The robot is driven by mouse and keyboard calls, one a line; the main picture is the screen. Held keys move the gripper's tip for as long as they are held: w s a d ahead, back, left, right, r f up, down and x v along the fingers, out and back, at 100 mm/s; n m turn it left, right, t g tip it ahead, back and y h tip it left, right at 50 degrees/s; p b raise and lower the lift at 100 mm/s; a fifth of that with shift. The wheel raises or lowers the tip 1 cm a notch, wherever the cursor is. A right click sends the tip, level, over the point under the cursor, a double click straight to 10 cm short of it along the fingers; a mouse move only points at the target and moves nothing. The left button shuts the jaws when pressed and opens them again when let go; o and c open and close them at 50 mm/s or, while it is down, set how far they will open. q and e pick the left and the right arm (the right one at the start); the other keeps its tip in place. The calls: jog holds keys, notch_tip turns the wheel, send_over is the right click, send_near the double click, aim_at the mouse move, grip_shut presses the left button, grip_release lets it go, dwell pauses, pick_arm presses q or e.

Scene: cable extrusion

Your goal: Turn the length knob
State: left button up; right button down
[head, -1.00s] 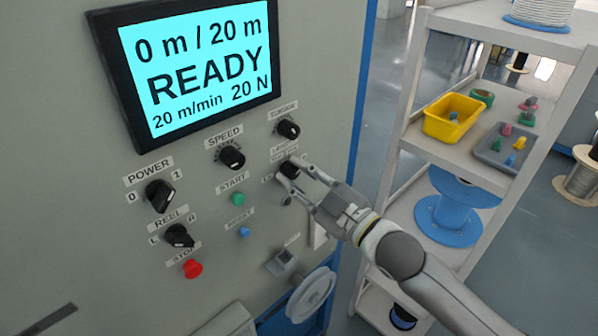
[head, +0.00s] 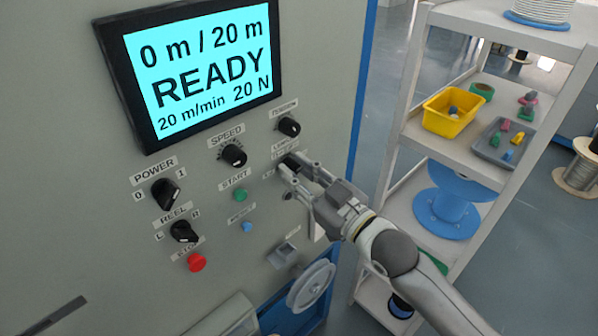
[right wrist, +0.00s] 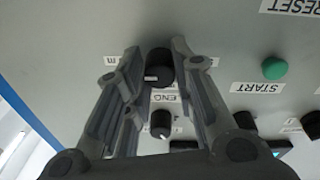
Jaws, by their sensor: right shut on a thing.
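The length knob (head: 290,161), small and black, sits on the grey machine panel below the tension knob. My right gripper (head: 295,165) comes in from the lower right, its fingers shut on the length knob. In the right wrist view the knob (right wrist: 160,66) shows between the two fingertips (right wrist: 159,52), with a pale pointer mark. The fingers partly cover its label. The display (head: 205,75) reads 0 m / 20 m, READY, 20 m/min and 20 N. My left gripper is not in view.
The tension knob (head: 289,127), speed knob (head: 233,155), green start button (head: 240,195) and red stop button (head: 196,262) are nearby on the panel. A shelf rack (head: 455,155) with a yellow bin (head: 453,113) stands to the right. A grey pulley wheel (head: 311,287) is below.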

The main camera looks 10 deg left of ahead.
jog(key=shift+f, duration=0.25)
jog(key=c, duration=1.2)
grip_release()
jog(key=shift+r, duration=0.15)
jog(key=shift+d, duration=0.1)
jog(key=v, duration=1.2)
